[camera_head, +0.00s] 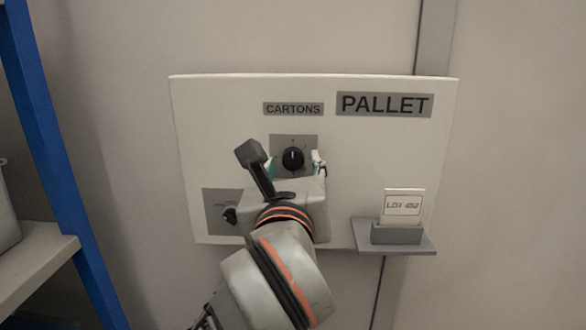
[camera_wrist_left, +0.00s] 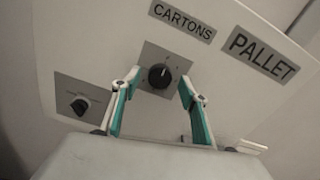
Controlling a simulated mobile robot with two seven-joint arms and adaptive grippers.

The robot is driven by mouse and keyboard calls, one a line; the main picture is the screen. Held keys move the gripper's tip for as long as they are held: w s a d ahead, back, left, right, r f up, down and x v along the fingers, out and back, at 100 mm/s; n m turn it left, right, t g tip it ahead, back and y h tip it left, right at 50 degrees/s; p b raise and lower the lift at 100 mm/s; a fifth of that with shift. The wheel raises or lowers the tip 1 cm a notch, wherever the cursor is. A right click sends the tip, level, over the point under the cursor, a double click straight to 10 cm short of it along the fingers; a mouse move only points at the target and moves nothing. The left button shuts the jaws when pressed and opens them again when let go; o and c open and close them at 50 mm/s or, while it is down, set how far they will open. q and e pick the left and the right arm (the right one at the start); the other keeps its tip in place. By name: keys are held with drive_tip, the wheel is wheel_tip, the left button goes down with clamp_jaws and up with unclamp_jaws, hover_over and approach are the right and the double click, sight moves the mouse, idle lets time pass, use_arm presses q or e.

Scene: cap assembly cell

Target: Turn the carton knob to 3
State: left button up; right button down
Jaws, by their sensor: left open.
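The carton knob (camera_head: 292,158) is a round black dial on a grey square plate under the CARTONS label (camera_head: 293,109). Its pale pointer mark looks roughly upright in the head view; the scale numbers are too small to read. My left gripper (camera_head: 297,166) is open in front of the panel, its fingers on either side of the knob in the picture. In the left wrist view the knob (camera_wrist_left: 159,76) shows between and just beyond the open fingertips (camera_wrist_left: 160,88), with no contact visible. My right gripper is not in view.
A second black knob (camera_head: 230,215) on a grey plate is at the panel's lower left, partly beside my arm. A small shelf (camera_head: 420,249) with a LOT 452 card (camera_head: 403,205) juts out at lower right. A blue rack post (camera_head: 50,150) stands at the left.

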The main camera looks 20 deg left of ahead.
use_arm(q)
drive_tip(key=c, duration=1.1)
